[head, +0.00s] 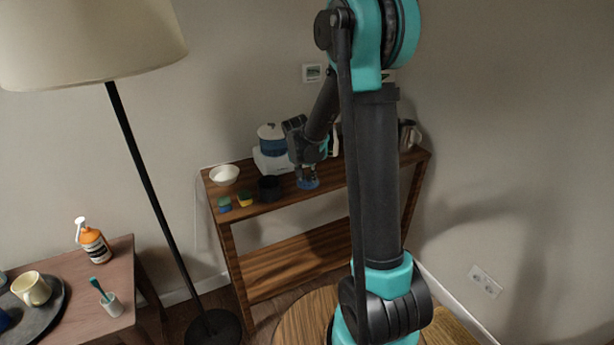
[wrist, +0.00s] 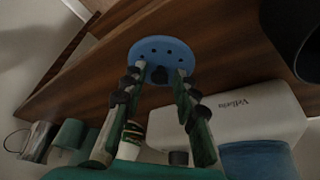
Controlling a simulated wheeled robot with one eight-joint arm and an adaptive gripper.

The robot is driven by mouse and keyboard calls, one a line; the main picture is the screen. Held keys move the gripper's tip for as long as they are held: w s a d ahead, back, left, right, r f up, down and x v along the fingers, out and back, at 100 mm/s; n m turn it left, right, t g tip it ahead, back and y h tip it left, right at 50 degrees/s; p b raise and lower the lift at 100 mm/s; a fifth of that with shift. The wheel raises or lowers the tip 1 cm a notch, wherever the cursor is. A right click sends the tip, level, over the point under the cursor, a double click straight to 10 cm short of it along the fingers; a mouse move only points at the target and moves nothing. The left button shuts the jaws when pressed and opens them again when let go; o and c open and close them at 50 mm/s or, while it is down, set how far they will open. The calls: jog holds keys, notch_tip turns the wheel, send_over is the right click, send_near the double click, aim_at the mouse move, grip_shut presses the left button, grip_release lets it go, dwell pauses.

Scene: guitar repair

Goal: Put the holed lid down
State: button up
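The holed lid is a blue round disc (wrist: 160,48) with several small dark holes and a dark knob (wrist: 160,74). In the head view the lid (head: 308,184) is at the front edge of the wooden console table's top. My gripper (wrist: 161,70) is right at the lid, its fingers pointing at it. The two fingers stand apart on either side of the knob, with gaps showing between. In the head view my gripper (head: 307,172) is directly above the lid. I cannot tell whether the lid's underside fully touches the wood.
On the console table (head: 330,182) stand a white scale (head: 270,161) with a blue-and-white pot (head: 272,138), a black cup (head: 269,188), a white bowl (head: 224,174), small sponges (head: 244,199) and a metal jug (head: 408,134). The black cup is close to the lid's left.

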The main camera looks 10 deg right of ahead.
jog(key=shift+o, duration=0.2)
jog(key=v, duration=1.2)
jog(key=s+d+f+n, duration=0.1)
jog(key=s+d+f, duration=0.1)
jog(key=s, duration=0.6)
jog(key=s+d+f+n+y, duration=0.1)
jog(key=s+f, duration=0.3)
jog(key=s, duration=0.5)
jog(key=s+d+f+n+y, duration=0.1)
jog(key=s+d+f+n, duration=0.2)
jog(key=s, duration=0.5)
jog(key=shift+s+d+f, duration=0.25)
jog(key=shift+s+f, duration=0.15)
jog(key=shift+f, duration=0.25)
